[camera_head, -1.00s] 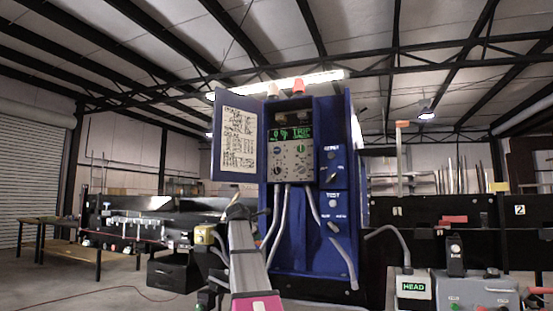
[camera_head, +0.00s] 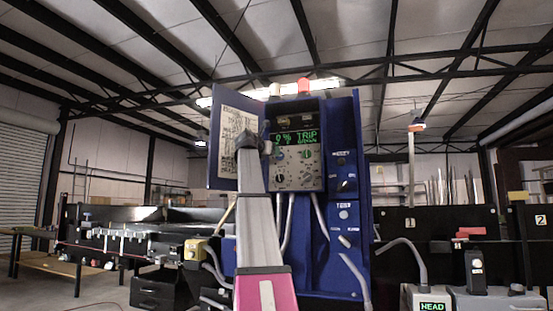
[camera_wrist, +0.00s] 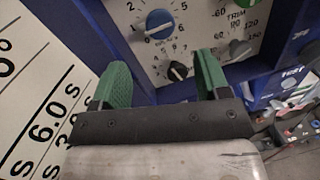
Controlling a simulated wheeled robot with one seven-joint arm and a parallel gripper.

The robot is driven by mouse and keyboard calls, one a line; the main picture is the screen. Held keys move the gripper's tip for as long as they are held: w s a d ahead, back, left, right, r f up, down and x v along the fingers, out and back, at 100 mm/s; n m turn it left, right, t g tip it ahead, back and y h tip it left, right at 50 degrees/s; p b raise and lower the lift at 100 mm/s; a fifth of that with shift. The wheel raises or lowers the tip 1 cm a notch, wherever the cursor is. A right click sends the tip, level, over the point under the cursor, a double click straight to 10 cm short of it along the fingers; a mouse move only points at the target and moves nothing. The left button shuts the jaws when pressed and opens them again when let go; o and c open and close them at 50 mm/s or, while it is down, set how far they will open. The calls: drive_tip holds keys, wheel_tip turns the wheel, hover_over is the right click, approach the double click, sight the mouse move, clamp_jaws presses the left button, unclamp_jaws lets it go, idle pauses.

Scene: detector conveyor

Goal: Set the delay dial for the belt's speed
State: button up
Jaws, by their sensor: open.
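The blue detector cabinet (camera_head: 340,225) stands open, with a dial panel (camera_head: 292,171) under a green display (camera_head: 294,138) reading what looks like "0 % TRIP". In the wrist view, a blue knob (camera_wrist: 160,24) with a white pointer sits in a numbered ring, its label too small to read. A black knob (camera_wrist: 178,71) is below it and a grey knob (camera_wrist: 240,48) by a "TRIM" scale is to the right. I cannot tell which is the delay dial. My gripper (camera_wrist: 158,82) is open and empty, green fingers apart, below the blue knob; it also shows before the panel's left edge (camera_head: 252,143).
The cabinet's open door carries a printed chart (camera_head: 229,135) at the left, close to my gripper; its large text shows in the wrist view (camera_wrist: 40,125). Lower cabinet switches (camera_head: 345,186) are at the right. Grey cables (camera_head: 288,225) hang below the panel.

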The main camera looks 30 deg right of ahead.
sight(281, 156)
drive_tip(key=x, duration=1)
drive_tip(key=shift+w+d, duration=0.15)
drive_tip(key=shift+w, duration=0.05)
drive_tip(key=shift+f, duration=0.1)
drive_tip(key=c, duration=0.9)
